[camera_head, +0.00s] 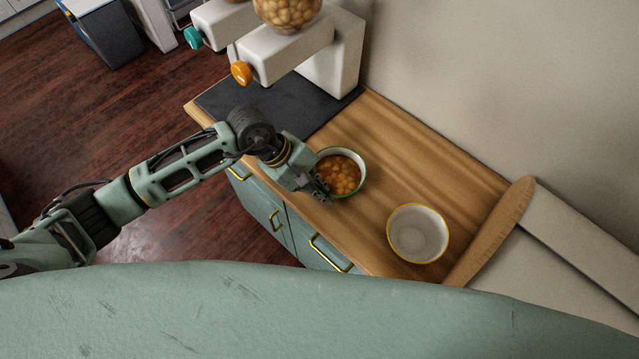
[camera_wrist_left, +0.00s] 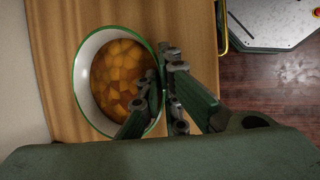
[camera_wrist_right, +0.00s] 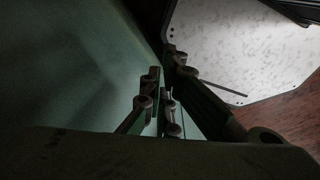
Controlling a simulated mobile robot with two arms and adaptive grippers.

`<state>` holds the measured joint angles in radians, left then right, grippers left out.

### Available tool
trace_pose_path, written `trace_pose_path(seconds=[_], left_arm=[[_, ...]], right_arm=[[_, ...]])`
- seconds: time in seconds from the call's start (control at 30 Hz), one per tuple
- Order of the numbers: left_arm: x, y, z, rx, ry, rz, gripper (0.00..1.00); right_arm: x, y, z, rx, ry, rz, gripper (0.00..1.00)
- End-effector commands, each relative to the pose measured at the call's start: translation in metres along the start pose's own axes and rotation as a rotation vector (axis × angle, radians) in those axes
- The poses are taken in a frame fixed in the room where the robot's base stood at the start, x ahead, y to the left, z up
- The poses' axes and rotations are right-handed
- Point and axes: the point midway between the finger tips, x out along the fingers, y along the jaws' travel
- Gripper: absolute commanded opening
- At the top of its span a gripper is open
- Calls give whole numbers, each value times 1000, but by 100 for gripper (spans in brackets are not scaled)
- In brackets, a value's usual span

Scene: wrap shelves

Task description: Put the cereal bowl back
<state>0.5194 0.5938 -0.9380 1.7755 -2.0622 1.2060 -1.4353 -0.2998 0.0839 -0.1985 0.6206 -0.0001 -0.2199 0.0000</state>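The cereal bowl (camera_head: 341,172), white with a green rim and full of orange-brown pieces, is upright on or just above the wooden counter beside the dark mat. My left gripper (camera_head: 321,190) is at its near-left rim. In the left wrist view, the bowl (camera_wrist_left: 118,80) has its rim between the close-set fingers (camera_wrist_left: 160,82), one over the inside and one outside; the exact contact is hard to see. My right gripper (camera_wrist_right: 161,90) shows only in its own wrist view, its fingers close together with nothing seen between them.
An empty white bowl with a yellow rim (camera_head: 417,234) stands on the counter (camera_head: 400,150) to the right. White dispensers (camera_head: 285,50) with teal and orange knobs stand at the back over the dark mat (camera_head: 245,105). A wooden panel edge (camera_head: 492,230) bounds the counter's right end.

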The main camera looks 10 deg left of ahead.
Motion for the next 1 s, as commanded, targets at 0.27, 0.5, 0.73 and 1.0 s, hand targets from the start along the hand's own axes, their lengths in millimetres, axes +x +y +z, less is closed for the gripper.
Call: trace_pose_path(seconds=[0.27,0.5,0.73,1.0], left_arm=[[3,-1,-1,0,0,0,4],[2,-1,-1,0,0,0,23],[2,-1,-1,0,0,0,23],[-18,0,-3,3,4,4,23]], right_arm=[[5,-1,0,0,0,-1,0],[4,-6,0,2,0,-6,0],[4,-7,-1,2,0,-8,0],[11,-7,0,1,1,-8,0]])
